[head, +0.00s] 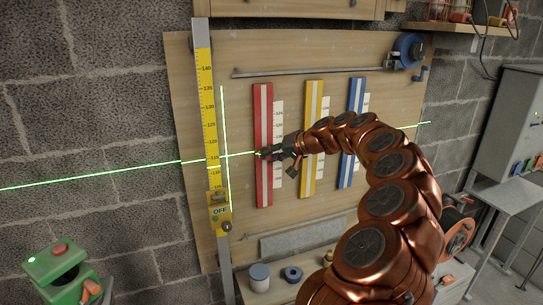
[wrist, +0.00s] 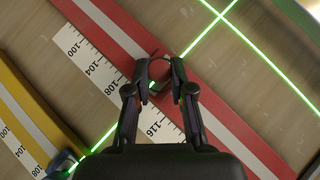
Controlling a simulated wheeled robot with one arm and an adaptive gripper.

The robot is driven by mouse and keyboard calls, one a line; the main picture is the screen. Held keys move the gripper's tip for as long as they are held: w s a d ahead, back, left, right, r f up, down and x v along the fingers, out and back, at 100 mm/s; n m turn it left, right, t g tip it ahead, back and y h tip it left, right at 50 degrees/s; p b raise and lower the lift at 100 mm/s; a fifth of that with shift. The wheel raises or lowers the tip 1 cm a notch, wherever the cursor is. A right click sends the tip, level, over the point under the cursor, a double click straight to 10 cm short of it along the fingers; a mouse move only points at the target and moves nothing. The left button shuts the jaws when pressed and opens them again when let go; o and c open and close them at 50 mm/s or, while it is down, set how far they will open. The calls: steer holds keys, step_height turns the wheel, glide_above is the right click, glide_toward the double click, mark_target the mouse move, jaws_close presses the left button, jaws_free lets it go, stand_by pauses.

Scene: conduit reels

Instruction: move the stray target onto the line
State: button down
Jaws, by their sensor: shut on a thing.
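My gripper (head: 268,154) is at the red rail (head: 264,110), a red strip with a pale centre stripe on the wooden board. In the wrist view my gripper (wrist: 159,76) has its two fingers closed around a small reddish target (wrist: 159,68) on the red rail (wrist: 215,108); the fingers hide much of it. The green laser line (head: 90,175) runs across the board and passes at my fingertips. In the wrist view the laser line (wrist: 112,125) shows a bright green spot between the fingers. Whether the target is exactly centred on it, I cannot tell.
The yellow rail (head: 313,105) and blue rail (head: 357,100) stand to the right, partly behind my arm. A bluish block (wrist: 60,163) lies on the laser line near the yellow rail. A measuring post (head: 203,70) with an "OFF" plate (head: 220,212) stands left of the red rail.

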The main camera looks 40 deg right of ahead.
steer(key=c, duration=0.9)
jaws_free()
steer(key=shift+c, duration=0.2)
steer(key=o, duration=0.5)
steer(key=shift+s+a+b, duration=0.4)
steer(key=shift+s+b, duration=0.6)
steer(key=shift+s, duration=0.45)
steer(key=shift+s+a+b, duration=0.4)
steer(key=shift+s+b, duration=0.65)
steer(key=shift+s, duration=0.35)
steer(key=shift+s+a+b, duration=0.4)
steer(key=shift+s+b, duration=0.6)
steer(key=shift+s, duration=0.45)
